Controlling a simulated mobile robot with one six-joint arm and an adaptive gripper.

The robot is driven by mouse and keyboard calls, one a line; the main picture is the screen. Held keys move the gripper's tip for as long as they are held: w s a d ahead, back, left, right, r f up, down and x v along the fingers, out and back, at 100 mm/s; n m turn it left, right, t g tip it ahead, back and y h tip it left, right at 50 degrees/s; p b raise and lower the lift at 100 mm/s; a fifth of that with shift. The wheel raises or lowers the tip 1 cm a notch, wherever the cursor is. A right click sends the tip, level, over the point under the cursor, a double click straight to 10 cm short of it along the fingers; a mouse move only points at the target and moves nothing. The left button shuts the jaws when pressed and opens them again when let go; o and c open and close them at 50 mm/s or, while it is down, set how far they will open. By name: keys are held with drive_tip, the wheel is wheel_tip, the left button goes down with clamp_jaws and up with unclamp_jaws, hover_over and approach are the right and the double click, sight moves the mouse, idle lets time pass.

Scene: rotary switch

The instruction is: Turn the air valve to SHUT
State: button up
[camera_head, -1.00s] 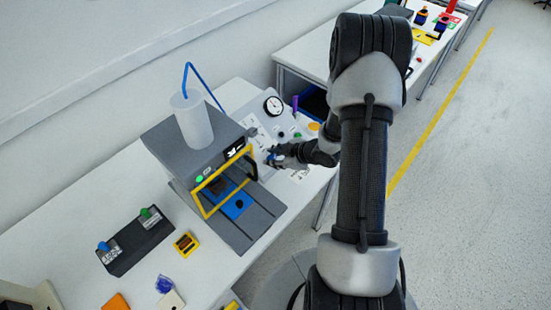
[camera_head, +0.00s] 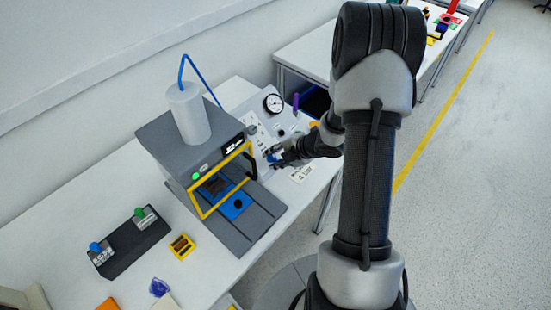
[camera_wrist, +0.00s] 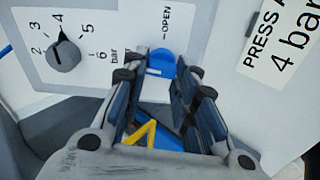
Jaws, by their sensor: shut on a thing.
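The air valve is a round blue knob (camera_wrist: 161,63) with a white mark, on the light panel in the wrist view. An OPEN label (camera_wrist: 178,24) stands just above it; no SHUT label can be read. My gripper (camera_wrist: 158,78) reaches in from below with a finger on each side of the knob, shut on it. The fingers hide the knob's sides. In the head view my gripper (camera_head: 275,156) is at the panel (camera_head: 258,133), right of the press; the knob is mostly hidden there.
A grey pressure knob (camera_wrist: 64,56) with a bar scale sits left of the valve, its pointer near 4. A card (camera_wrist: 285,40) reading "4 bar" is at right. The grey press (camera_head: 190,145) with a yellow guard frame stands close left of my gripper. A gauge (camera_head: 273,103) is behind.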

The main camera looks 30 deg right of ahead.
drive_tip(key=shift+n, duration=0.6)
drive_tip(key=shift+n+b, duration=0.3)
drive_tip(key=o, duration=1)
drive_tip(key=shift+o, duration=0.2)
drive_tip(key=v, duration=1.2)
